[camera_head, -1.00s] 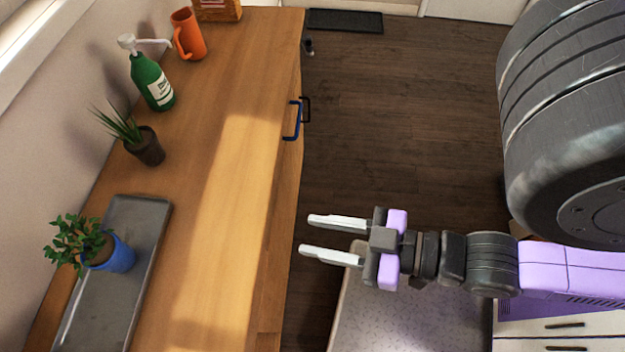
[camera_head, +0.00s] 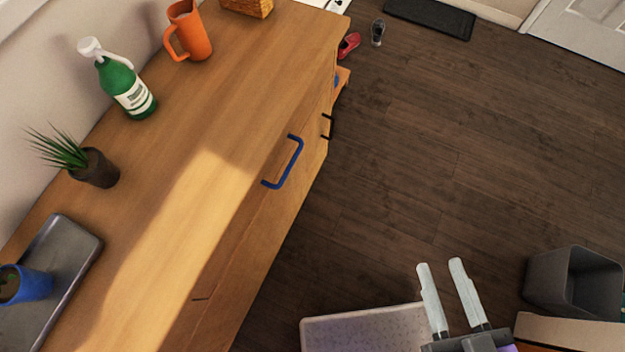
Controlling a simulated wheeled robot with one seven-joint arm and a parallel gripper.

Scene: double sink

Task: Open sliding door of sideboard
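The wooden sideboard (camera_head: 190,170) runs diagonally along the left side, seen from above. A blue bar handle (camera_head: 284,163) is on its front near the top edge, and a smaller black handle (camera_head: 328,127) is just beyond it. A thin dark mark (camera_head: 201,299) shows at the near part of the front. Most of the front is seen very steeply, so I cannot tell whether a door stands open. My gripper (camera_head: 441,273) is at the lower right, clear of the sideboard. Its two pale fingers point up the picture, apart, with nothing between them.
On the sideboard stand a green bottle (camera_head: 127,88), an orange mug (camera_head: 188,35), a dark-potted plant (camera_head: 95,168) and a grey tray (camera_head: 75,249). A speckled light surface (camera_head: 365,330) and a grey bin (camera_head: 575,280) are near my gripper. Dark floor (camera_head: 420,160) lies open beyond.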

